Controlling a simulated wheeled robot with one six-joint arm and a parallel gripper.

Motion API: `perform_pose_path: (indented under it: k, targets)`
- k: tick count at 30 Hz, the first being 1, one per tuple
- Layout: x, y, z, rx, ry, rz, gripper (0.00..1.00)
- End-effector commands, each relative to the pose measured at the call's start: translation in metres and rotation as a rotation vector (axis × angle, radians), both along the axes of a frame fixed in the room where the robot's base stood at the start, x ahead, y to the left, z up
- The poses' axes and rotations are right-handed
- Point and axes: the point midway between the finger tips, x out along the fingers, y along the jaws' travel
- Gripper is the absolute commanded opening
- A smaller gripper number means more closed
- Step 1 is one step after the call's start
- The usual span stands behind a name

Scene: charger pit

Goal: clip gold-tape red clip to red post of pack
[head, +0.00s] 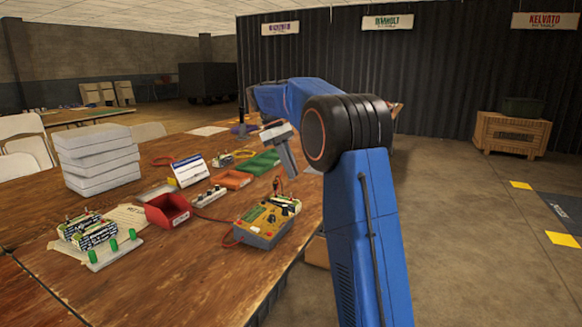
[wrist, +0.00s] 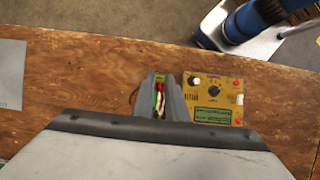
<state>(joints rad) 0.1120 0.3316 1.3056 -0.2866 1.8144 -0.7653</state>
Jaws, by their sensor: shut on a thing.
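My gripper (head: 291,172) hangs over the table, fingers pointing down, above the far side of the yellow charger box (head: 266,224). In the wrist view its grey fingers (wrist: 160,82) are close together around a small red clip (wrist: 158,87), with green and white showing between them. I cannot make out gold tape on the clip. A small red piece (head: 277,184) shows just beside the fingertips in the head view. A dark and pale pack (head: 289,203) sits behind the charger, under the fingers; its red post is not clear. The charger (wrist: 214,101) is right of the fingers in the wrist view.
More packs (head: 88,231) stand at the left by a white strip with green posts (head: 113,252). A red bin (head: 168,210), orange tray (head: 232,179), green tray (head: 258,163) and stacked white boxes (head: 97,160) are on the wooden table. The table's right edge is near the charger.

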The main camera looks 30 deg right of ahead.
Motion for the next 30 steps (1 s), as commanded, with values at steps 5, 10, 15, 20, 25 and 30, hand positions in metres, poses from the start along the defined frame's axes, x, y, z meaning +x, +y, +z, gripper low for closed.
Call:
perform_pose_path:
  k: [5, 10, 15, 20, 25, 30]
  targets:
    - [0.0, 0.0, -0.009, 0.0, 0.001, 0.0, 0.0]
    - [0.0, 0.0, -0.017, 0.0, 0.001, 0.0, 0.0]
    - [0.0, 0.0, -0.025, 0.0, 0.001, -0.001, 0.0]
    - [0.0, 0.0, -0.033, -0.001, 0.001, -0.001, 0.0]
    - [0.0, 0.0, -0.041, 0.0, 0.001, 0.0, 0.0]
    - [0.0, 0.0, -0.049, -0.001, 0.001, 0.0, 0.0]
